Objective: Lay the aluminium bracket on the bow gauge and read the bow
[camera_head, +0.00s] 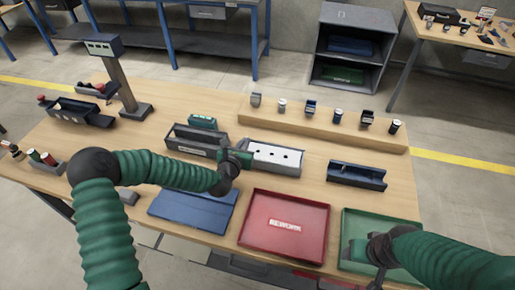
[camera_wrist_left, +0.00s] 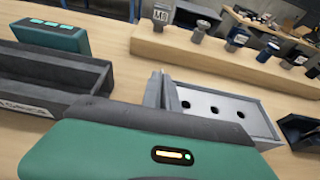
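A pale plate with several dark holes (camera_head: 275,155), which looks like the aluminium bracket, lies in or on a grey holder right of centre. It also shows in the wrist view (camera_wrist_left: 215,112). My left gripper (camera_head: 240,158) is at the plate's left end. In the wrist view its fingers (camera_wrist_left: 158,90) stand close together there; whether they grip the plate is unclear. A teal box with a lit display (camera_head: 203,122), possibly the bow gauge's readout, stands behind a grey labelled trough (camera_head: 196,143). My right gripper (camera_head: 380,252) is low over the green tray, its fingers unclear.
A red REWORK tray (camera_head: 285,250), a blue mat (camera_head: 193,224) and a green tray (camera_head: 348,218) line the front edge. A dark channel-shaped fixture (camera_head: 356,176) stands right. A wooden ledge (camera_head: 310,118) bears several small parts. A display post (camera_head: 120,85) stands left.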

